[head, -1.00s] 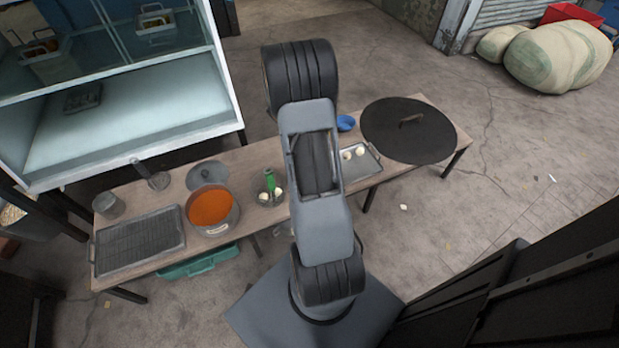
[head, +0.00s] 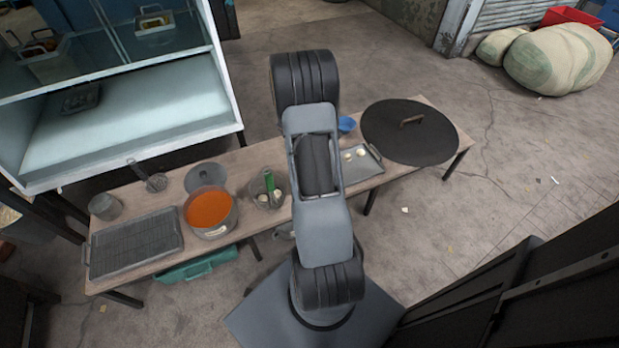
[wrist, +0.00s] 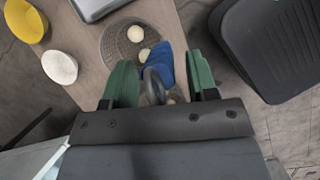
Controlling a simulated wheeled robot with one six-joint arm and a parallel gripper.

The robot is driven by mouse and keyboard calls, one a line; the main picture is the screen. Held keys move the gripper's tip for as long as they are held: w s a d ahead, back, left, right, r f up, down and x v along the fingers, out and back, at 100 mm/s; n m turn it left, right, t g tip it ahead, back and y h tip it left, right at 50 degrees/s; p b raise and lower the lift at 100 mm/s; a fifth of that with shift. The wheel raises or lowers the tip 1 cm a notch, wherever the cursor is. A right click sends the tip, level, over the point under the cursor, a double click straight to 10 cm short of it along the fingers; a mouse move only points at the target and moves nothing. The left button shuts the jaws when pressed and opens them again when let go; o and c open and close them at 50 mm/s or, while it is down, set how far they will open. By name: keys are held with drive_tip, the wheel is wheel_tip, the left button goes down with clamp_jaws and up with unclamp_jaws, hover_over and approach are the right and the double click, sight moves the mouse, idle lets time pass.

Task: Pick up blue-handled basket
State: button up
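My gripper (wrist: 159,62) is open, with one green finger on each side of the handle. Gaps show on both sides, so the fingers do not clasp it. In the head view my arm hides the gripper. A small blue thing (head: 347,124) shows beside the arm there; I cannot tell whether it is this handle. A green-handled basket (head: 268,190) stands left of the arm.
The wooden table (head: 150,195) carries an orange-filled pot (head: 209,210), a rack tray (head: 135,243) and a tray with pale balls (head: 362,163). A large dark lid (head: 395,140) lies at its right end. Yellow (wrist: 25,20) and white (wrist: 59,67) round things show in the wrist view.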

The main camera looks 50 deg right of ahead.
drive_tip(key=c, duration=0.8)
